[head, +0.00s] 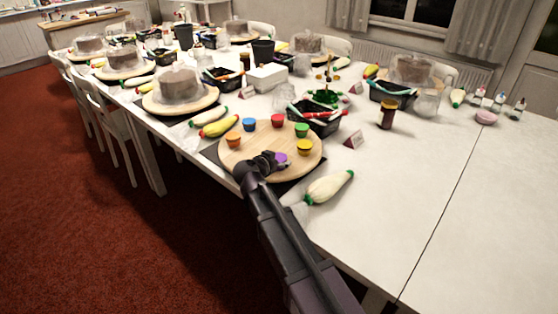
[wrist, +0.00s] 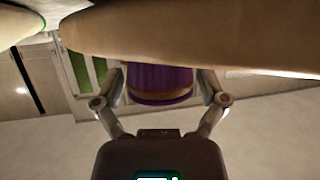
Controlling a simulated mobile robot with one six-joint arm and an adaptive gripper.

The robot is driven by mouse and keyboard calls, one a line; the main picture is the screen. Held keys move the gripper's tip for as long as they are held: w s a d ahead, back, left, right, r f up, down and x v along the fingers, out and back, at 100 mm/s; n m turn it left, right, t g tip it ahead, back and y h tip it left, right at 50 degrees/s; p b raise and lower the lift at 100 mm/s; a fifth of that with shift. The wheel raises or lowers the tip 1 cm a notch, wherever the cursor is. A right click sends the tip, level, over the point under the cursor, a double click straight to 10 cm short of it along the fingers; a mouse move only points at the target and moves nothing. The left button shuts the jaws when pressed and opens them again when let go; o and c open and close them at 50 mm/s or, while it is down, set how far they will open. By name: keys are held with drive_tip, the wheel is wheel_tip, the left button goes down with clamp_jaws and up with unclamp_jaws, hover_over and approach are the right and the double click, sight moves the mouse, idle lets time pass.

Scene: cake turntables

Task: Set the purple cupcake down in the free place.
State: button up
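The purple cupcake (head: 281,158) is at the front of the round wooden turntable (head: 262,144) in the head view. In the wrist view the purple cupcake (wrist: 160,82) sits between the two fingers of my gripper (wrist: 160,73), which press close on both its sides. My gripper (head: 271,160) is over the front part of the turntable. In the wrist view the wooden turntable (wrist: 190,35) covers the upper part. Whether the cupcake touches the board is not clear.
Orange (head: 233,140), blue (head: 250,124), red (head: 278,121), green (head: 301,130) and yellow (head: 304,147) cupcakes stand around the turntable rim. A white piping bag (head: 328,187) lies at front right. A black tray (head: 318,122) is behind.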

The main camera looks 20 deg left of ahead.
drive_tip(key=shift+r, duration=0.2)
idle(0.4)
drive_tip(key=p+v, duration=0.5)
drive_tip(key=v, duration=0.7)
